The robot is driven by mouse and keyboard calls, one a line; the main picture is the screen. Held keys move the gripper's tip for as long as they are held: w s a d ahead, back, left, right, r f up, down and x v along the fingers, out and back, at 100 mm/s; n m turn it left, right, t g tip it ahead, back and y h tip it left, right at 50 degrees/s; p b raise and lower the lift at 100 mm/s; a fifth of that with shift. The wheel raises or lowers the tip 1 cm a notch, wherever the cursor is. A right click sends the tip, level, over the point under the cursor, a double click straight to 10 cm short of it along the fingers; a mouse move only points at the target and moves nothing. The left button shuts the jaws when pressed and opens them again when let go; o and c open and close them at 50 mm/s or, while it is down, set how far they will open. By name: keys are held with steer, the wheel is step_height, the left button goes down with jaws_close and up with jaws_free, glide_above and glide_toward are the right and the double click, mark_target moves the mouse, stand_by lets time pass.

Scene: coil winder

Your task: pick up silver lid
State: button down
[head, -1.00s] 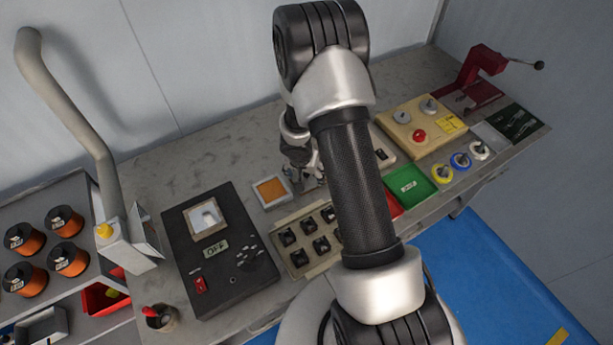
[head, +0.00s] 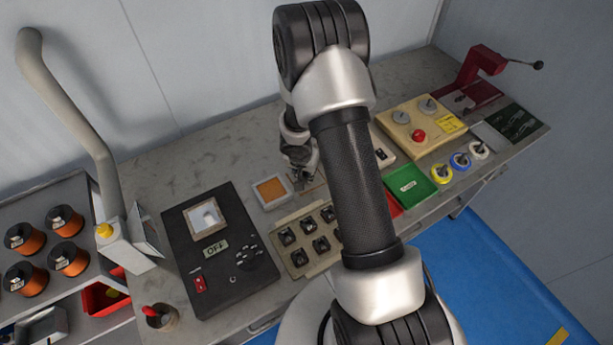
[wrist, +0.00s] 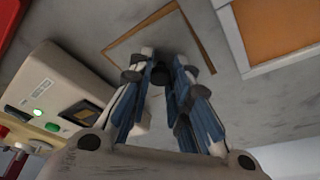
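My gripper (head: 303,179) is low over the grey bench, just right of an orange pad in a pale frame (head: 271,191). My forearm hides part of the bench in the head view. In the wrist view my gripper (wrist: 164,62) points at a thin brown square outline (wrist: 192,32) on the bench. Its fingers converge toward their tips. A small dark shape shows between the fingers; I cannot tell whether it is a held thing or part of the gripper. I cannot clearly pick out a silver lid in either view.
A black control box (head: 222,255) and a tray of small dark parts (head: 301,250) stand nearby. Wire spools (head: 66,220) are at left. The rear bench is mostly bare.

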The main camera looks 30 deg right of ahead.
steer(key=shift+s+a+f, duration=0.1)
steer(key=shift+s+f, duration=0.15)
steer(key=shift+s, duration=0.05)
